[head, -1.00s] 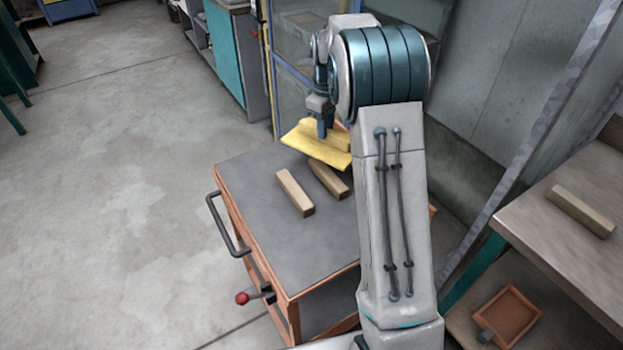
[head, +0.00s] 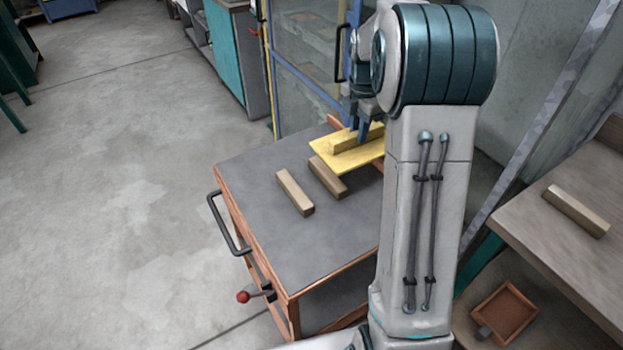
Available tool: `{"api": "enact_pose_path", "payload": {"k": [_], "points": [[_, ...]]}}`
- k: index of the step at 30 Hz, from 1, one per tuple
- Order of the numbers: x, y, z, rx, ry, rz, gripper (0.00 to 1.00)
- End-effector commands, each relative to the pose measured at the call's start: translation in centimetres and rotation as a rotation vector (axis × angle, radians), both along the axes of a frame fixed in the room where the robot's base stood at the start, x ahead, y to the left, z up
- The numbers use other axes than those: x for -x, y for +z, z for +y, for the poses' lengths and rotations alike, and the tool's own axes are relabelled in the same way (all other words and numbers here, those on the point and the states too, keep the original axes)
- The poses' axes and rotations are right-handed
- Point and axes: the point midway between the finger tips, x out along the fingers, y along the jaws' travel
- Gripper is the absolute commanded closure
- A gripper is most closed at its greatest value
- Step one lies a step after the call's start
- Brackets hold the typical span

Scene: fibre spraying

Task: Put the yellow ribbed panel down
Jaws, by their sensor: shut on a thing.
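The yellow ribbed panel (head: 346,154) is a flat sheet with a raised rib along its top. It is at the far right part of the cart top in the head view. My gripper (head: 362,137) is shut on the panel's rib from above. The panel's near left edge overlaps the far end of a wooden block in the picture. I cannot tell whether the panel touches the block or the cart. Its right end is partly hidden by my arm.
The grey cart top (head: 260,220) carries two wooden blocks, the left one (head: 295,192) and the right one (head: 327,178). The cart's near and left parts are clear. A wooden table (head: 535,225) with another block (head: 577,211) stands at right. A glazed blue frame (head: 300,85) stands behind the cart.

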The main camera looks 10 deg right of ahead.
Motion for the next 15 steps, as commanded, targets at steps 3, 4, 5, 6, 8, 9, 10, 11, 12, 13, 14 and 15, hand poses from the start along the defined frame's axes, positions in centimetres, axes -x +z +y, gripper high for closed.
{"api": "enact_pose_path", "payload": {"k": [3,4,5,6,8,9,10,11,12,13,14,15], "points": [[0.0,-0.1,0.4,0.000,0.027,-0.003,1.00],[0.0,-0.2,0.7,0.000,0.030,-0.002,1.00],[-0.1,-0.5,1.2,0.001,0.032,-0.001,1.00],[-0.2,-0.9,1.9,0.000,0.035,0.000,1.00],[-0.3,-1.5,3.1,0.000,0.035,0.000,1.00],[-0.5,-2.0,3.9,0.000,0.035,0.000,1.00],[-0.6,-2.4,4.5,0.000,0.035,0.000,1.00],[-0.6,-2.8,5.2,0.000,0.034,0.001,1.00],[-0.8,-3.3,6.0,0.000,0.035,0.000,1.00],[-0.9,-3.7,6.6,0.000,0.033,0.000,1.00],[-1.0,-4.0,7.2,0.000,0.033,0.000,1.00],[-1.1,-4.5,8.0,0.000,0.032,0.000,1.00]]}}
